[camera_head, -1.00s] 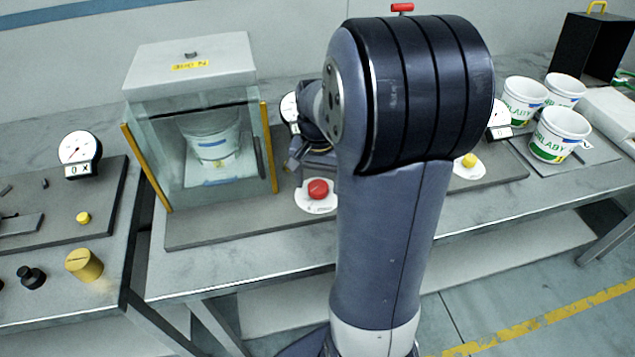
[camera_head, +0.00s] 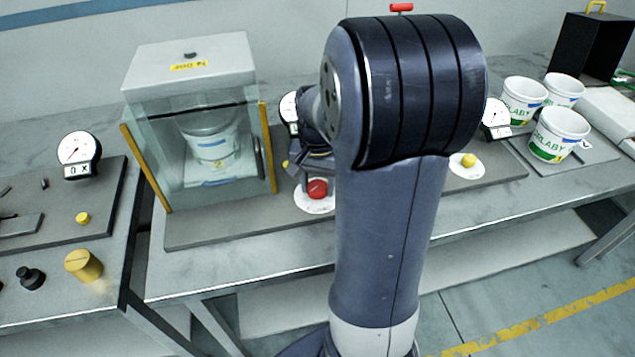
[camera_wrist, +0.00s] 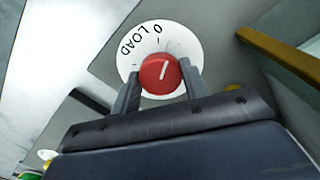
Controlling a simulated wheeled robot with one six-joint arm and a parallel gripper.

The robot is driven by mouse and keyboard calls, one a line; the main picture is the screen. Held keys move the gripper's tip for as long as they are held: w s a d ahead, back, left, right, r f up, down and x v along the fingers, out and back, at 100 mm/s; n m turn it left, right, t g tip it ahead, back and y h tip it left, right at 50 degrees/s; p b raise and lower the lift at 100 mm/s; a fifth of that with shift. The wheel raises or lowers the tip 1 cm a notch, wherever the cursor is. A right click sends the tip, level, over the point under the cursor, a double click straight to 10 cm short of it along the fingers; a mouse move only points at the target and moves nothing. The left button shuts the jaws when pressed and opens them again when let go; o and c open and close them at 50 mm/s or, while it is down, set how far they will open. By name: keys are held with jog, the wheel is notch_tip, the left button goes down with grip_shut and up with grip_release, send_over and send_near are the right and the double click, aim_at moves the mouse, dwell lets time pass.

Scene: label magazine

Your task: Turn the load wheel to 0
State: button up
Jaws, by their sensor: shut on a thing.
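The load wheel is a red round knob (camera_head: 317,189) on a white dial plate (camera_head: 306,203), seen just left of my arm in the head view. In the wrist view, my gripper (camera_wrist: 159,72) has one finger on each side of the red wheel (camera_wrist: 158,76) and is shut on it. The white dial (camera_wrist: 187,41) carries the word LOAD, a 0 and short tick marks. The white line on the wheel points up and slightly right, a little to the right of the 0 tick. In the head view, my arm hides part of the gripper.
A glass-fronted cabinet (camera_head: 190,65) with a white tub (camera_head: 213,140) inside stands left of the wheel. Another yellow knob (camera_head: 469,160) and several white tubs (camera_head: 559,134) are to the right. A gauge (camera_head: 78,153) stands on the left bench.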

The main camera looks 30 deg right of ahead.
aim_at(318, 187)
jog(key=shift+n+p, duration=0.3)
jog(key=shift+n, duration=1.4)
jog(key=o, duration=1)
notch_tip(318, 187, up, 11)
jog(key=shift+f, duration=0.15)
notch_tip(318, 187, down, 10)
jog(key=shift+f, duration=0.4)
jog(key=shift+m, duration=0.4)
